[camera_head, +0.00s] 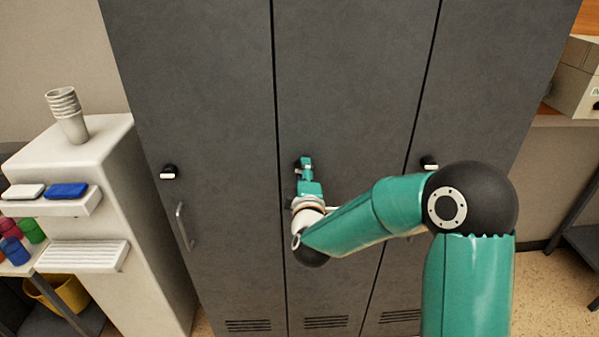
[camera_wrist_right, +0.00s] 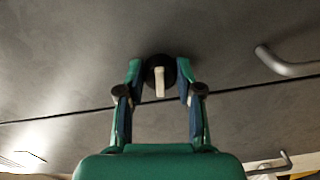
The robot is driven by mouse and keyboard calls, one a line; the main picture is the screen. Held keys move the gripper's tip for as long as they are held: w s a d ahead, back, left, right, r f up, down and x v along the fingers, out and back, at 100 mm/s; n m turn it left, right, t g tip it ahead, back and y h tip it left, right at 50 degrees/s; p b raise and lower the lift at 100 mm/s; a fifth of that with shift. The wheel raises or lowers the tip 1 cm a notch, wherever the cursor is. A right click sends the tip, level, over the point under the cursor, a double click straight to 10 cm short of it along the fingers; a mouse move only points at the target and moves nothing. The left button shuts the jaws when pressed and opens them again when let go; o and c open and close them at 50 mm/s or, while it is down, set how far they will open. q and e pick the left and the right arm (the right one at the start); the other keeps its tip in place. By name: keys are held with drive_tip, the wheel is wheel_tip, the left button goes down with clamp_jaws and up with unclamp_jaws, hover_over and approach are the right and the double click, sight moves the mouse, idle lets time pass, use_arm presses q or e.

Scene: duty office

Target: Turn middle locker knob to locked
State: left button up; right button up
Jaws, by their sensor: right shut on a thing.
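The middle locker door (camera_head: 350,80) is dark grey and stands closed between two like doors. Its knob (camera_wrist_right: 159,66) is round and black with a white pointer bar. In the right wrist view the bar points down the picture, towards my gripper's palm. My right gripper (camera_wrist_right: 158,78) has its two fingers on either side of the knob and is shut on it. In the head view the right gripper (camera_head: 305,163) is at the middle door's left edge and mostly covers the knob. My left gripper is not in view.
The left locker has a knob (camera_head: 169,172) and a bar handle (camera_head: 184,226); the right locker has a knob (camera_head: 429,163). A white water dispenser (camera_head: 100,165) with stacked cups (camera_head: 66,115) stands at the left. A grey box (camera_head: 575,80) sits on a shelf at the right.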

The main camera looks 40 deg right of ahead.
drive_tip(key=shift+w+a+n, duration=0.1)
drive_tip(key=shift+a+n, duration=0.1)
drive_tip(key=shift+n, duration=0.9)
drive_tip(key=shift+f, duration=0.1)
drive_tip(key=o, duration=1.2)
drive_tip(key=shift+w, duration=0.1)
drive_tip(key=shift+c, duration=0.2)
drive_tip(key=shift+d, duration=0.1)
drive_tip(key=shift+s, duration=0.2)
drive_tip(key=v, duration=0.7)
drive_tip(key=shift+s, duration=0.15)
